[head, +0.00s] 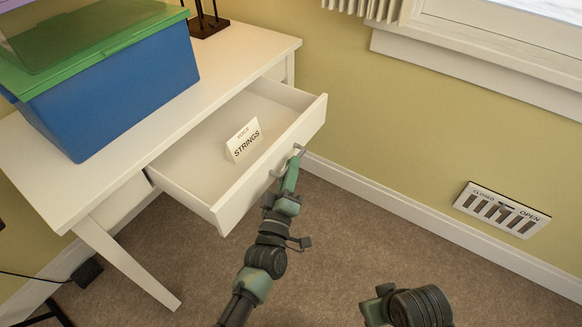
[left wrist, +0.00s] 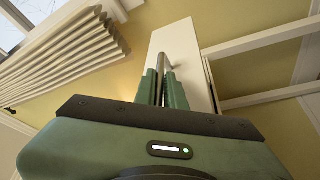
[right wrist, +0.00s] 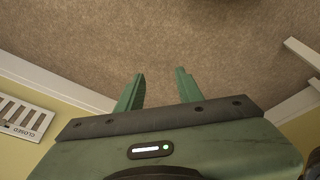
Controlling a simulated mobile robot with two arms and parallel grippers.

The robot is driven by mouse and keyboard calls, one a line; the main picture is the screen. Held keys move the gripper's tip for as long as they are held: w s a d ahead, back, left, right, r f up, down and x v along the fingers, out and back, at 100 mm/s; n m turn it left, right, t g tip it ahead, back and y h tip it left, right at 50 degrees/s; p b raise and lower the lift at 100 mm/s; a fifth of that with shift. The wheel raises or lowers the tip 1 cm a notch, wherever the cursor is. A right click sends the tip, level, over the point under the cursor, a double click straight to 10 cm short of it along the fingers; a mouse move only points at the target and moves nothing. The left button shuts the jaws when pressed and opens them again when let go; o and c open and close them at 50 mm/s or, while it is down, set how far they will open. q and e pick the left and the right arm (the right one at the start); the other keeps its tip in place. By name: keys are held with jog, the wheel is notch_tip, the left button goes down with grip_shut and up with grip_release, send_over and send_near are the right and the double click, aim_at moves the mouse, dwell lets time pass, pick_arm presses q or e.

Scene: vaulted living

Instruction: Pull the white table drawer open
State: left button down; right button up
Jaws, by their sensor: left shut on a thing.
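The white table drawer (head: 262,180) stands well out from the white table (head: 245,55) in the head view, with its inside showing. A small white card reading "VOICE STRINGS" (head: 243,140) stands in it. My left gripper (head: 294,165) is at the drawer front, shut on the metal handle (head: 276,172). In the left wrist view the handle (left wrist: 166,65) runs between the green fingers, against the white drawer front (left wrist: 187,42). My right gripper (right wrist: 160,88) is open and empty in the right wrist view, its fingers apart over the carpet.
A blue bin with a green lid (head: 130,85) stands on the table. A dark-based object (head: 207,25) is behind it. A wall vent (head: 502,209) and a window sill (head: 480,70) are at the right. The carpet (head: 350,240) before the drawer is clear apart from my arms.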

pick_arm(q)
jog(key=c, duration=1.5)
grip_release()
